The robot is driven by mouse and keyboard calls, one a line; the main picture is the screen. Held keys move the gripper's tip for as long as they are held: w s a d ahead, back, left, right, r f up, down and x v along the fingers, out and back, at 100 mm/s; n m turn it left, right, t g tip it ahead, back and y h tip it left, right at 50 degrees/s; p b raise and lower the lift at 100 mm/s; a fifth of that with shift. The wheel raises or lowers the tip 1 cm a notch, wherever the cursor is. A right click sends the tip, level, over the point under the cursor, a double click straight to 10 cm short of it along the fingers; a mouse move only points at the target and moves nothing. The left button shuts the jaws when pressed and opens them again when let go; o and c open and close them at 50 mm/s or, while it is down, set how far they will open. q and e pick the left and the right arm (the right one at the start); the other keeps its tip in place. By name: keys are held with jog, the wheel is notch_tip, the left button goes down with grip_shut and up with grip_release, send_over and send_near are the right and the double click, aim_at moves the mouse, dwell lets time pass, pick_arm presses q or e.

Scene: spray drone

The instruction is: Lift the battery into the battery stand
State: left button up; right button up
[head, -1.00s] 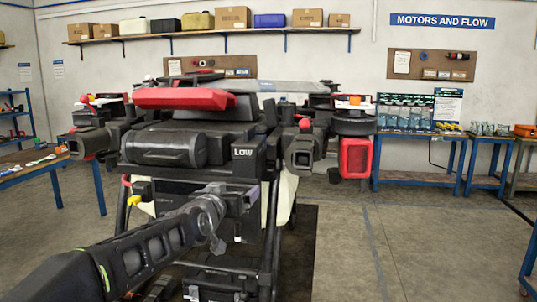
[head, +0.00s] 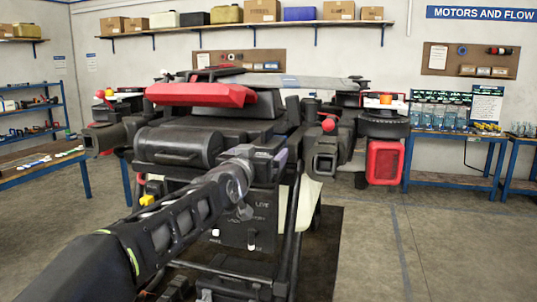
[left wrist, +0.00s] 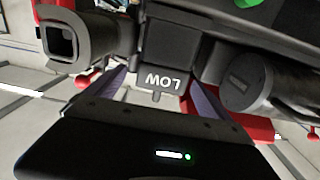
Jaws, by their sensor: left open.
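The battery (left wrist: 165,58) is a dark block with a white "LOW" label, upside down in the left wrist view. It sits in the front of the black spray drone (head: 214,136), which rests on a dark frame. My left gripper (head: 270,160) is at the front of the drone and hides most of the battery in the head view. In the left wrist view its two purple-grey fingers are apart, one on each side of the "LOW" block. I cannot tell whether they touch it. I cannot make out the battery stand with certainty. My right gripper is not in view.
A dark panel with "LIVE" lettering and switches (head: 252,222) is below the drone's front. A red tank (head: 385,161) and a dark nozzle-like arm (head: 324,155) flank the battery on the right. Blue workbenches (head: 455,180) stand behind; the floor at right is clear.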

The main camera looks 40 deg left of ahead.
pick_arm(q)
jog(key=shift+w+a+r, duration=0.1)
jog(key=shift+w+a, duration=0.1)
jog(key=shift+w, duration=0.35)
jog(key=shift+w+a+p, duration=0.2)
jog(key=shift+w+p, duration=0.1)
jog(key=shift+w, duration=0.1)
jog(key=shift+w+a+p, duration=0.1)
jog(key=shift+w+p, duration=0.2)
jog(key=shift+p, duration=0.05)
jog(key=p+x, duration=0.2)
jog(key=x, duration=0.1)
jog(key=shift+w+a+p, duration=0.2)
jog(key=shift+w+p, duration=0.1)
jog(key=shift+w+a, duration=0.15)
jog(key=shift+w, duration=0.25)
jog(key=shift+c, duration=0.3)
